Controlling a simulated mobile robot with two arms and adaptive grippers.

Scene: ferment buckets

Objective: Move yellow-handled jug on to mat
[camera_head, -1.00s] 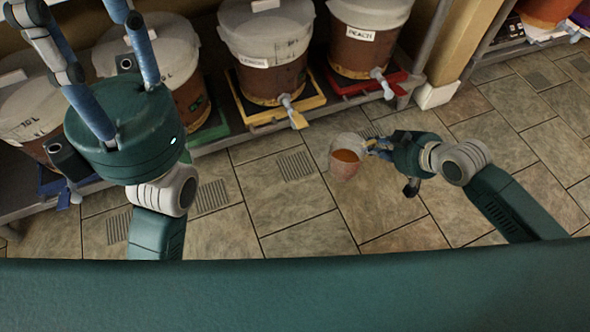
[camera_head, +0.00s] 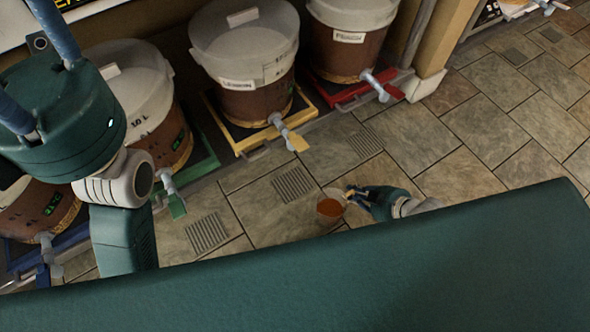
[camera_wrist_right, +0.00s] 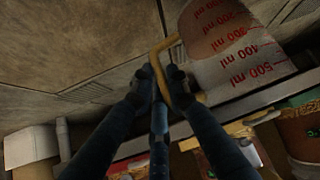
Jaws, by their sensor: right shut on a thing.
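The jug (camera_head: 331,207) is clear and holds orange-red liquid. It is in the air over the tiled floor at lower centre in the head view. My right gripper (camera_head: 354,192) is shut on its yellow handle, to the right of the jug. In the right wrist view the gripper's dark fingers (camera_wrist_right: 168,85) close around the yellow handle, and the jug (camera_wrist_right: 235,60) shows red ml marks up to 500. My left gripper (camera_head: 60,115) is at upper left; its fingertips are out of the picture and it holds nothing I can see. I cannot make out a separate mat.
Labelled buckets with taps stand in a row on a low shelf: lemon (camera_head: 250,75) on a yellow tray (camera_head: 245,142), peach (camera_head: 352,45) on a red tray (camera_head: 397,93), and others on green and blue trays. Tiled floor (camera_head: 470,130) is free in front and right.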

